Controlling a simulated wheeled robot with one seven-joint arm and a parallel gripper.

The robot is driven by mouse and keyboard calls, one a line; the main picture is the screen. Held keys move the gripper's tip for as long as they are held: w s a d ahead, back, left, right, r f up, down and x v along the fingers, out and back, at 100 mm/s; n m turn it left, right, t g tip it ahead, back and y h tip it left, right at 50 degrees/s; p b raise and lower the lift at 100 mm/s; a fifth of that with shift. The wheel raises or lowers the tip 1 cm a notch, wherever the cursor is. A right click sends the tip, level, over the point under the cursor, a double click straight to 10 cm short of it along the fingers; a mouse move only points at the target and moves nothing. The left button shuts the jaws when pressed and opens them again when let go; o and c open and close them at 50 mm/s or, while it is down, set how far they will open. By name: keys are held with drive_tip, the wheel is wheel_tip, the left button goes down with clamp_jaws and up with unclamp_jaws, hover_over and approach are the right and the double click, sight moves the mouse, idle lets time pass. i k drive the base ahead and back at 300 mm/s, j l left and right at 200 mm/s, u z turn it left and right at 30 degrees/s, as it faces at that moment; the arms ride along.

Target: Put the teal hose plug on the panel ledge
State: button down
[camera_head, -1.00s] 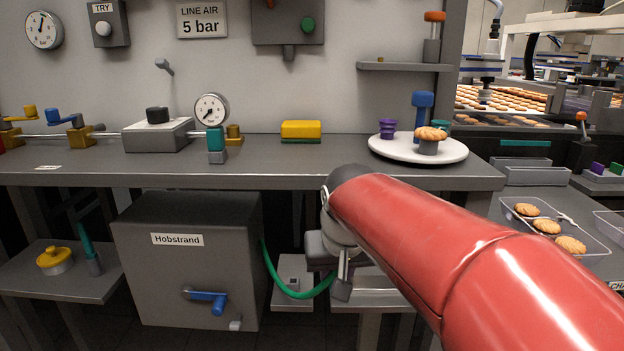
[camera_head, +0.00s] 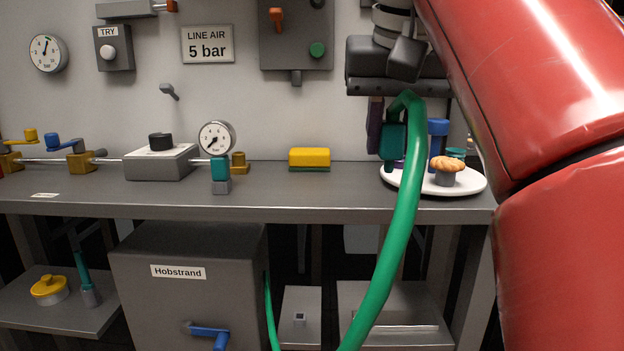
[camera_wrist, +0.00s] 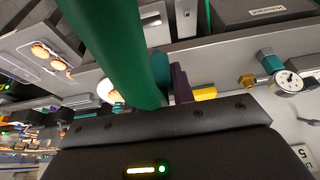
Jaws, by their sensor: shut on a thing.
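The teal hose plug (camera_head: 394,142) hangs upright in my gripper (camera_head: 382,140), which is shut on it. A thick green hose (camera_head: 402,215) loops over from the plug and hangs down below the counter. In the wrist view the hose (camera_wrist: 108,40) looms large, beside the teal plug (camera_wrist: 160,72) and a dark finger (camera_wrist: 180,84). My gripper is in the air in front of the wall panel, with the plug in front of the white plate's left side. The panel ledge cannot be made out now; my gripper and arm cover that part of the wall.
The white plate (camera_head: 470,187) bears a biscuit on a grey stand (camera_head: 446,166) and a blue-capped part (camera_head: 437,135). A yellow block (camera_head: 309,158) and a gauge (camera_head: 216,138) with a teal coupling (camera_head: 220,170) stand left on the counter (camera_head: 270,185). The counter between block and plate is clear.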

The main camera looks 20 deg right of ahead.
sight(322, 177)
drive_tip(key=i, duration=0.85)
drive_tip(key=k+l, duration=0.2)
drive_tip(key=k, duration=0.2)
